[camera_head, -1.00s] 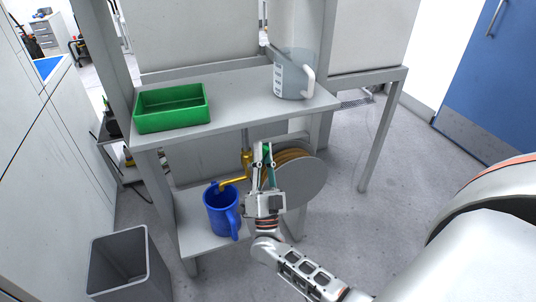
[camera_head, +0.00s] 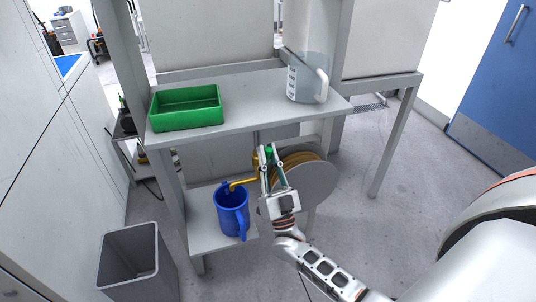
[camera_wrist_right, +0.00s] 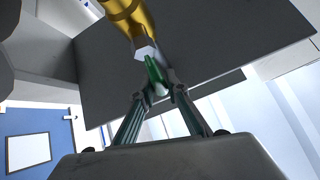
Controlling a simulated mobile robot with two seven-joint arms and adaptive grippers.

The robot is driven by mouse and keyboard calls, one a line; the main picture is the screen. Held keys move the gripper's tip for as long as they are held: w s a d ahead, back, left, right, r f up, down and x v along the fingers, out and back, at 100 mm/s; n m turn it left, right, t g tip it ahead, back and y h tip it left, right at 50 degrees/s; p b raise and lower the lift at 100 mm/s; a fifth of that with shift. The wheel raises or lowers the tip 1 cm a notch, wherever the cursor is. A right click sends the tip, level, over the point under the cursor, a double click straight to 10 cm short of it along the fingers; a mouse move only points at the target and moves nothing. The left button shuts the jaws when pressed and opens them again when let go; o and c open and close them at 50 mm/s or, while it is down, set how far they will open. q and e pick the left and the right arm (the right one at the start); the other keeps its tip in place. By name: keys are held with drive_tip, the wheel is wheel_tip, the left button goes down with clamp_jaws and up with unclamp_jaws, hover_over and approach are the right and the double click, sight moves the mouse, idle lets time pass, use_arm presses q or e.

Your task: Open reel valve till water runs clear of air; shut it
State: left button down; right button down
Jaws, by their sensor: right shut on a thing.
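The hose reel (camera_head: 312,187) hangs under the bench top, with a grey disc and a yellow-brown hose coil. A brass spout (camera_head: 243,183) curves down over a blue jug (camera_head: 229,212) on the lower shelf. My right gripper (camera_head: 268,152) is shut on the green valve handle (camera_head: 269,149) beside the reel. In the right wrist view, the green handle (camera_wrist_right: 153,70) sits between my fingertips (camera_wrist_right: 158,93), below the brass valve body (camera_wrist_right: 129,15). I cannot make out any water at the spout. My left gripper is out of view.
A green tray (camera_head: 187,122) and a clear measuring jug (camera_head: 306,83) stand on the bench top (camera_head: 245,110). A grey bin (camera_head: 128,258) stands on the floor at left. The bench's frame and the reel crowd my right gripper. Open floor lies to the right.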

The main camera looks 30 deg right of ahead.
drive_tip(key=shift+f, duration=0.15)
drive_tip(key=c, duration=2)
unclamp_jaws()
drive_tip(key=shift+o, duration=0.2)
drive_tip(key=v, duration=1.2)
